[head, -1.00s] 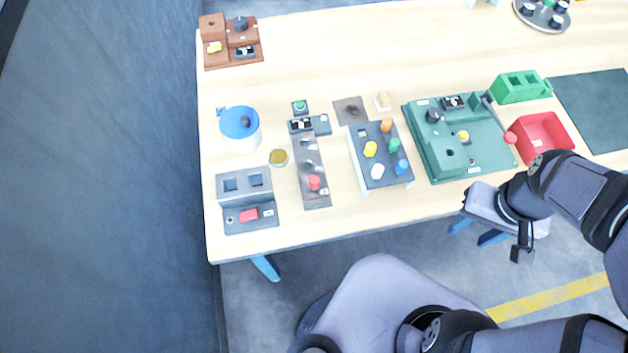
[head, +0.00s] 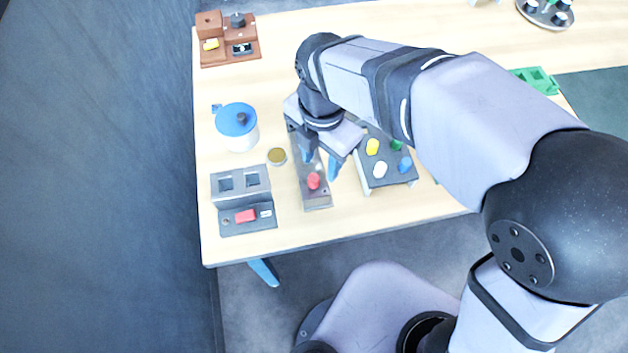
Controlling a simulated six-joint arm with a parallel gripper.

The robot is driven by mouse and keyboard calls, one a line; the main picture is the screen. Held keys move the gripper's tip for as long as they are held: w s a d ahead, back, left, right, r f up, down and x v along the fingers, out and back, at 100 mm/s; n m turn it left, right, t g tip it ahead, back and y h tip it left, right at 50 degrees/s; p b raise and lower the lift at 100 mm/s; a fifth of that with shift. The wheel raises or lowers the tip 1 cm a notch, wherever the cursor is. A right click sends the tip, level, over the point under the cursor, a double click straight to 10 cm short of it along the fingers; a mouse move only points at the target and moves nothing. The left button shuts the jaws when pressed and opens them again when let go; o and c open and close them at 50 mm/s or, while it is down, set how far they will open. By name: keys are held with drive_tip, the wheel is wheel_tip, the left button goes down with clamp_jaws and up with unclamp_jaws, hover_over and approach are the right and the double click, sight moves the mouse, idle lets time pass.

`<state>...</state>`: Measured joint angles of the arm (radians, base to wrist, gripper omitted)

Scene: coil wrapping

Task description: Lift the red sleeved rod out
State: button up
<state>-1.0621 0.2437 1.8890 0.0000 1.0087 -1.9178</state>
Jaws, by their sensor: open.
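A short red cylinder (head: 313,180), likely the red sleeved rod, stands near the front end of a narrow dark plate (head: 317,201) on the table. How deep it sits in the plate cannot be told. My gripper (head: 320,166) is open, with its two blue-tipped fingers pointing down over the plate, close to the red cylinder in the picture. Nothing shows between the fingers. The rear of the plate is hidden behind my gripper.
A dark stand with coloured pegs (head: 381,184) is close on the right. My arm hides most of the green fixture.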

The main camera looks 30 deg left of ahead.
sight(314, 178)
drive_tip(key=shift+s+a+n, duration=0.45)
drive_tip(key=shift+a+n, duration=0.05)
drive_tip(key=shift+n, duration=0.1)
drive_tip(key=shift+f+p, duration=1.45)
drive_tip(key=shift+f, duration=2.2)
drive_tip(key=shift+c, duration=0.6)
clamp_jaws()
